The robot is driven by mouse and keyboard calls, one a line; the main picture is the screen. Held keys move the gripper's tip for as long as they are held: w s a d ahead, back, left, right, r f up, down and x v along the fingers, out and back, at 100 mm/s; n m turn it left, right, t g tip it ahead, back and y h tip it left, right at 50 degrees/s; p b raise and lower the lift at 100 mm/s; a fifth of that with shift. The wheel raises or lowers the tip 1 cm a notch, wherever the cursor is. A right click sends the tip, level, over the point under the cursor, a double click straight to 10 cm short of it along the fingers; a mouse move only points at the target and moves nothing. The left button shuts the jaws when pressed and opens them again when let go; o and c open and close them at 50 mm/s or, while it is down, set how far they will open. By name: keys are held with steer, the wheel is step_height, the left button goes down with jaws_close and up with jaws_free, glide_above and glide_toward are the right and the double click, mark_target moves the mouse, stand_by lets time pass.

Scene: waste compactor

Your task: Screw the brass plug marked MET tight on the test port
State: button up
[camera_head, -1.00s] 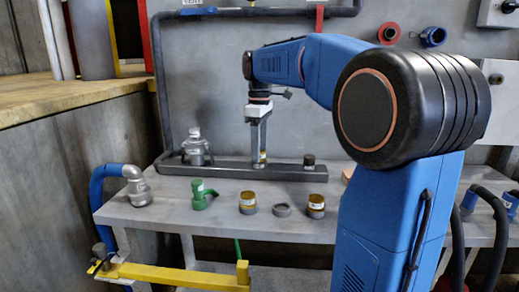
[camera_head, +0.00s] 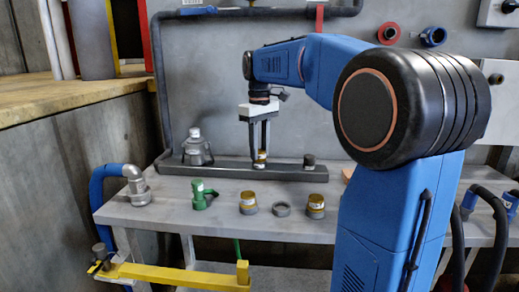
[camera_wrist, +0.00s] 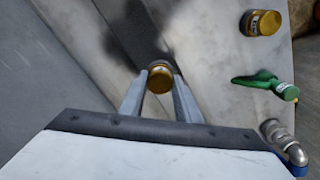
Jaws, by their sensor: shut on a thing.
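My gripper (camera_head: 260,156) points straight down over the dark manifold rail (camera_head: 230,169) at the back of the bench. Its two fingers are shut on a brass plug (camera_head: 261,154), which sits at the rail. In the wrist view the plug (camera_wrist: 160,78) shows its round brass top between the fingertips (camera_wrist: 161,84). The mark on the held plug cannot be read, and the test port under it is hidden.
Two more brass plugs (camera_head: 248,202) (camera_head: 316,206) stand on the bench, with a grey ring (camera_head: 282,209) between them and a green valve (camera_head: 201,195) to the left. A glass-like fitting (camera_head: 196,148) and a dark cap (camera_head: 309,160) are on the rail. A yellow bar (camera_head: 180,275) is in front.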

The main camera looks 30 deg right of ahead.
stand_by(0.3)
steer(key=m, duration=0.3)
steer(key=shift+m, duration=1.1)
steer(key=shift+m, duration=1.1)
steer(key=m, duration=0.3)
steer(key=shift+m, duration=0.3)
steer(key=m, duration=0.4)
steer(key=shift+m, duration=0.3)
